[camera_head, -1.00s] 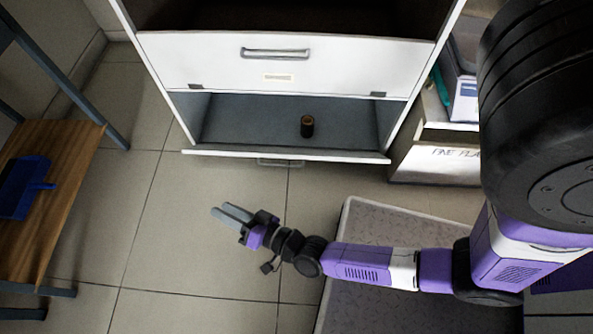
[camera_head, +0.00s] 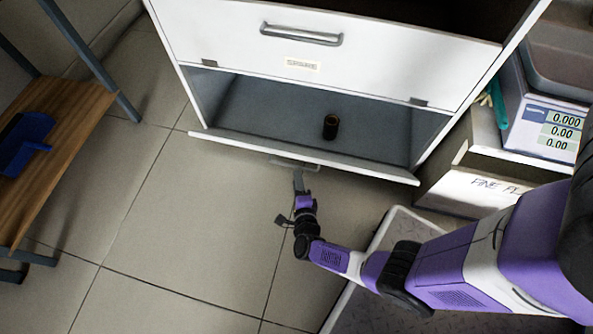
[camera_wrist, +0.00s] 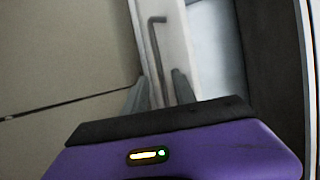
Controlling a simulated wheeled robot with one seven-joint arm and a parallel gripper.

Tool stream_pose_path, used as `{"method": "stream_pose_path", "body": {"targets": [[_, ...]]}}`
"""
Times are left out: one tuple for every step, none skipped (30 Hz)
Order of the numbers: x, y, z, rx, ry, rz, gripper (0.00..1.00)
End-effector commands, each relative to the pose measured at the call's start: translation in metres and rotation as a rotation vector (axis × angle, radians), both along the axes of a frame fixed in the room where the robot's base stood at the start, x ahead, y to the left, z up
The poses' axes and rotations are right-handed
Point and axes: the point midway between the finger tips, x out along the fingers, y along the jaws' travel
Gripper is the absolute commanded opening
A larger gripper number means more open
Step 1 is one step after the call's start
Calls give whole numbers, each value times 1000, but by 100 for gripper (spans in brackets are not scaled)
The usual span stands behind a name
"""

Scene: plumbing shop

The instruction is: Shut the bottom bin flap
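The bottom bin flap (camera_head: 310,158) is white and stands folded down and open at the foot of the cabinet. Its grey handle (camera_head: 296,165) is on the outer side, and the handle also shows in the wrist view (camera_wrist: 155,45) against the white flap (camera_wrist: 178,40). My gripper (camera_head: 298,174) is low over the floor, close in front of the flap and its handle. In the wrist view my gripper (camera_wrist: 158,85) has its two fingers apart, with the handle's near end showing between them. I cannot tell whether they touch it.
The open bin holds a small dark cylinder (camera_head: 331,127). A shut flap (camera_head: 330,45) with a handle is above it. A box (camera_head: 480,185) and scale (camera_head: 545,125) stand at right, a wooden shelf (camera_head: 60,150) at left. The floor at left is clear.

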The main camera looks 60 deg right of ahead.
Motion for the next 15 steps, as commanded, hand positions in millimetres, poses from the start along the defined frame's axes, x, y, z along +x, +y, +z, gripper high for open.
{"method": "stream_pose_path", "body": {"targets": [[7,-7,-6,0,-2,-2,33],[10,-10,-7,0,-2,-3,33],[14,-15,-9,-1,-1,-2,33],[17,-17,-10,-1,0,-1,33],[19,-21,-11,-1,0,-1,33],[23,-24,-12,-2,-1,-1,33],[26,-26,-13,-1,-1,0,33],[27,-29,-14,-1,-1,0,33],[29,-31,-14,-1,0,0,33],[31,-32,-15,-1,0,0,33],[32,-34,-15,-2,0,1,33],[33,-35,-15,-2,2,2,33],[34,-36,-15,-2,2,3,33],[34,-36,-15,-2,2,3,33],[35,-36,-15,-1,2,3,33]]}}
